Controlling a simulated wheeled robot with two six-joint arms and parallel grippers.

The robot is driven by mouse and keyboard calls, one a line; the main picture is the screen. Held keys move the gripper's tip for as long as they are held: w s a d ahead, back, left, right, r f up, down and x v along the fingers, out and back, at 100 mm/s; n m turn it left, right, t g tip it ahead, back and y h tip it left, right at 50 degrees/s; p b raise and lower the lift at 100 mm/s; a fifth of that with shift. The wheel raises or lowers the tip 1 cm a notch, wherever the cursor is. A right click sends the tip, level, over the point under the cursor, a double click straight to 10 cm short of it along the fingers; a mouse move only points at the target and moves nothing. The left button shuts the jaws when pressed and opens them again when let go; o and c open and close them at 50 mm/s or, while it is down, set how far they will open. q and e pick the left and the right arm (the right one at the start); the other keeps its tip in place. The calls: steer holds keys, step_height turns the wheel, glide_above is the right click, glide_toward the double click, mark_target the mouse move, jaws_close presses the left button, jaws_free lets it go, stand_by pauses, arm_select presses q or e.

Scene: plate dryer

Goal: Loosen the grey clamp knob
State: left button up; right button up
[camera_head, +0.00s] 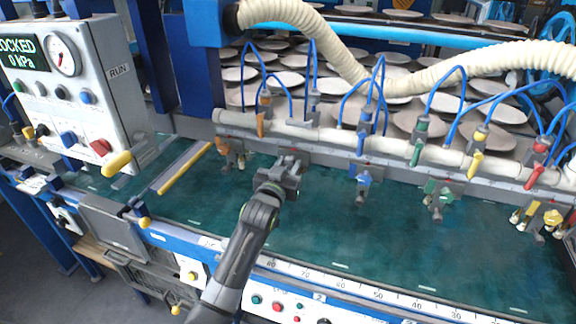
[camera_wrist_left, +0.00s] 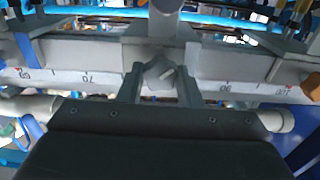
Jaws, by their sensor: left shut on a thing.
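In the head view my left gripper (camera_head: 290,163) reaches up to the grey clamp under the rail, between the orange clamp (camera_head: 232,150) and the blue clamp (camera_head: 362,182). The gripper hides the knob there. My right gripper is in neither view.
The rail (camera_head: 330,133) carries several coloured clamps and blue hoses. A control box (camera_head: 72,100) reading LOCKED and 0 kPa stands at the left. A yellow-handled lever (camera_head: 185,167) lies left of the clamps. The green bed (camera_head: 320,225) is clear in front.

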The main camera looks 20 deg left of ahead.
arm_select(q)
steer(key=n, duration=0.3)
steer(key=shift+n, duration=0.4)
steer(key=n, duration=0.3)
steer(key=shift+a+n, duration=0.1)
steer(key=shift+n, duration=0.2)
steer(key=n, duration=0.3)
steer(key=shift+f+n+b, duration=0.1)
steer(key=shift+n+b, duration=0.2)
steer(key=shift+n, duration=2)
steer(key=o, duration=1)
steer(key=shift+c, duration=0.2)
steer(key=s+b, duration=0.3)
steer(key=s, duration=1.4)
steer(key=shift+s+a, duration=0.2)
steer(key=shift+a, duration=0.1)
